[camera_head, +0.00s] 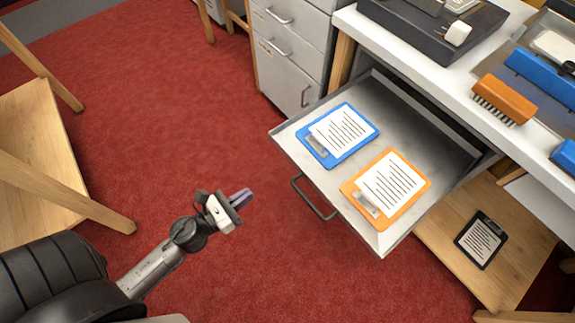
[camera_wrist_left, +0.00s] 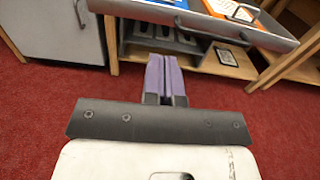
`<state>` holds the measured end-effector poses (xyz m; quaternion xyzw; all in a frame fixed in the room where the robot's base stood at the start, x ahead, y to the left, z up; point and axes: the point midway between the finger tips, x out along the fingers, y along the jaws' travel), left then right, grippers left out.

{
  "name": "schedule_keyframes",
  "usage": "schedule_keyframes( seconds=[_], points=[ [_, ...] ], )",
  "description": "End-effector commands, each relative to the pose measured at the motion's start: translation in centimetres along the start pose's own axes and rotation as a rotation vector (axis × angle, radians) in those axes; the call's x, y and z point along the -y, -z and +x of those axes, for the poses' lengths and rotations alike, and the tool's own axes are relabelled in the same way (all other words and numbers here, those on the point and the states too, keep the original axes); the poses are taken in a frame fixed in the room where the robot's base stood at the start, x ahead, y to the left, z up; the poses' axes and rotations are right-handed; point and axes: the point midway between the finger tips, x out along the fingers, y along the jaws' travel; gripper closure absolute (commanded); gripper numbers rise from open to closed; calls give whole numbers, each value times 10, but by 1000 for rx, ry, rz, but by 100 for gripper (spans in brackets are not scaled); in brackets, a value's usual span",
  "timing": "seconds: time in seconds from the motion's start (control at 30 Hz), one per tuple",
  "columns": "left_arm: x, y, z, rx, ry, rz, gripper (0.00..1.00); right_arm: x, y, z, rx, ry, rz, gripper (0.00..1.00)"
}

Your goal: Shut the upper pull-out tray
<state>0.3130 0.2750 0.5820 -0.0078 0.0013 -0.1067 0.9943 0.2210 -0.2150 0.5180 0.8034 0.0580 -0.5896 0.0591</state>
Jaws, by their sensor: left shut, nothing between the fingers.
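The upper pull-out tray (camera_head: 372,228) is a grey metal drawer under the white bench top, and it stands pulled out. A blue clipboard (camera_head: 358,141) and an orange clipboard (camera_head: 412,202) lie in it. Its handle (camera_head: 312,201) is a dark bar on the front. My left gripper (camera_head: 244,196) is shut and empty, to the left of the handle and apart from it. In the left wrist view the closed purple fingers (camera_wrist_left: 166,78) point toward the tray front (camera_wrist_left: 215,27), which crosses the top of the picture. My right gripper is not in view.
A grey drawer cabinet (camera_head: 290,54) stands left of the bench. The bench top (camera_head: 410,75) holds a brush (camera_head: 505,99) and a dark machine (camera_head: 425,25). A dark clipboard (camera_head: 481,240) lies on the lower wooden shelf (camera_head: 505,280). Red floor is clear before the tray.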

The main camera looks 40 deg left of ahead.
Motion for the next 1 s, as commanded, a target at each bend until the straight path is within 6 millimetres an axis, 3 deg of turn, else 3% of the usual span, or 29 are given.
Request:
schedule_keyframes(
  seconds=[0.17, 0.7, 1.0],
  points=[
    [0, -2, 16, 3, 2, 22, 100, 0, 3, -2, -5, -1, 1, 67],
    [-1, 0, 108, 3, -1, 18, 100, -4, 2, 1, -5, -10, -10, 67],
    [-1, 0, 134, 1, -3, 17, 100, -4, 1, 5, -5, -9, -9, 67]
  ],
)
